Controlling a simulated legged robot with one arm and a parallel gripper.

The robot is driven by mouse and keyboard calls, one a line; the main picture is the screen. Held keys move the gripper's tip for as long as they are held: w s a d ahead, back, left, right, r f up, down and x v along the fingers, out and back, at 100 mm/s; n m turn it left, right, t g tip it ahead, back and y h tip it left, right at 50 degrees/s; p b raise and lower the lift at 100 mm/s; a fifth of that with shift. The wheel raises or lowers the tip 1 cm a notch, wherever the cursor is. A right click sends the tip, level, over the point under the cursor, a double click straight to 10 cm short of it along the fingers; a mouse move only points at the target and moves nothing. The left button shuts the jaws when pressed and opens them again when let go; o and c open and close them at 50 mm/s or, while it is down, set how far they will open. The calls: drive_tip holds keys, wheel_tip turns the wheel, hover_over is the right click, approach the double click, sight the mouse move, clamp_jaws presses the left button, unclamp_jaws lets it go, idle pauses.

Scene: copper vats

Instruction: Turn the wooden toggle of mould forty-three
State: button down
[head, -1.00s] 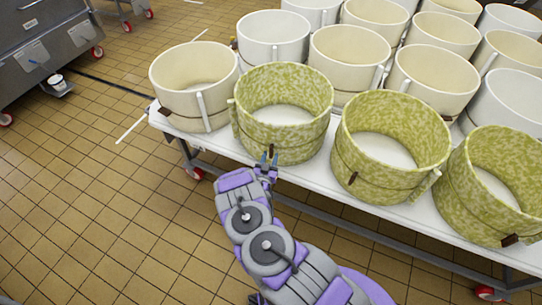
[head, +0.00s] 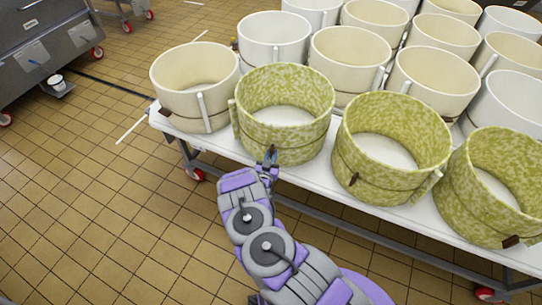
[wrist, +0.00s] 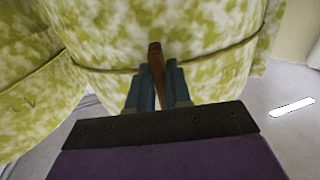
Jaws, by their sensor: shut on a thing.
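A green-and-cream mottled round mould (head: 303,143) stands on the front edge of the white table, and its wall fills much of the wrist view (wrist: 215,40). A cord runs around it. Its brown wooden toggle (wrist: 155,55) stands about upright across the cord in the wrist view, tilted slightly. My gripper (wrist: 158,72) has its two blue-grey fingers closed on either side of the toggle, with its top end showing above them. In the head view my gripper (head: 270,158) is at the mould's front wall and the toggle is mostly hidden. I cannot read a number on the mould.
Two more mottled moulds (head: 352,150) (head: 455,215) stand to the right, each with a dark toggle. Cream and white moulds (head: 180,105) crowd the table (head: 222,143). The tiled floor to the left is open, with a grey steel unit (head: 40,50) at the upper left.

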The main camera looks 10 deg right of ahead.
drive_tip(key=shift+n, duration=0.4)
drive_tip(key=n+p, duration=0.1)
drive_tip(key=n, duration=0.2)
drive_tip(key=shift+d+r, duration=0.1)
drive_tip(key=n+p, duration=0.1)
drive_tip(key=n, duration=0.8)
drive_tip(key=shift+r+n, duration=0.1)
drive_tip(key=shift+n, duration=0.3)
drive_tip(key=n, duration=0.4)
drive_tip(key=shift+s+n, duration=0.1)
drive_tip(key=shift+n, duration=0.2)
drive_tip(key=c, duration=1.1)
unclamp_jaws()
drive_tip(key=shift+c, duration=0.2)
